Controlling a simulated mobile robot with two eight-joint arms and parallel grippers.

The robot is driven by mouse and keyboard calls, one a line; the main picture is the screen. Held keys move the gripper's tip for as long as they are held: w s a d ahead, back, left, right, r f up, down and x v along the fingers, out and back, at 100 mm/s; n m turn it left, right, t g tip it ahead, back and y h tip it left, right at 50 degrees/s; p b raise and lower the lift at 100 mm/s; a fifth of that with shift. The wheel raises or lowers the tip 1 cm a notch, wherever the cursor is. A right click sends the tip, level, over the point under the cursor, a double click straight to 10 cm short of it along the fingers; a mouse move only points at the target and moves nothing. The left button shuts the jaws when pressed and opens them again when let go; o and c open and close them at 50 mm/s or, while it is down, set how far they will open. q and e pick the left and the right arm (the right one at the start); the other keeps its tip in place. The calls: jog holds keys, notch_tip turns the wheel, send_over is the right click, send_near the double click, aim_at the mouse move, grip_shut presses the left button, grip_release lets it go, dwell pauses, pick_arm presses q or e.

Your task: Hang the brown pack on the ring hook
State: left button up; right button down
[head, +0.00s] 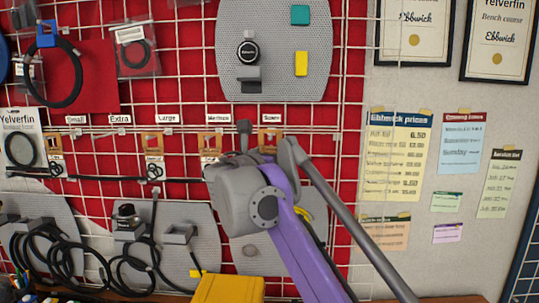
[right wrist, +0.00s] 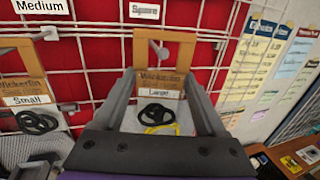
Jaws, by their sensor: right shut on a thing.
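My right gripper (right wrist: 160,84) is shut on a brown pack (right wrist: 170,55) with a "Large" label and black rings below it. The pack hangs upright between the fingers, in front of the red wall grid. In the head view the right gripper (head: 266,146) and the held pack (head: 271,134) are under the rightmost hook label, which reads like "Square" (right wrist: 145,11). A grey hook tip (right wrist: 160,47) shows in the opening of the pack's header; I cannot tell whether it passes through. No label reading "ring" is legible. My left gripper is not in view.
Another brown pack labelled "Small" (right wrist: 22,62) hangs close to the left under the "Medium" sign (right wrist: 40,5). More packs hang further left, one (head: 153,143) under "Large". A yellow box (head: 228,287) stands below. Paper notices (head: 395,150) cover the wall at right.

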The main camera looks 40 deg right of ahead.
jog(key=shift+w+d, duration=0.4)
jog(key=shift+w+d+f+p, duration=0.3)
jog(key=shift+w+d+f, duration=0.05)
jog(key=shift+w, duration=0.15)
grip_release()
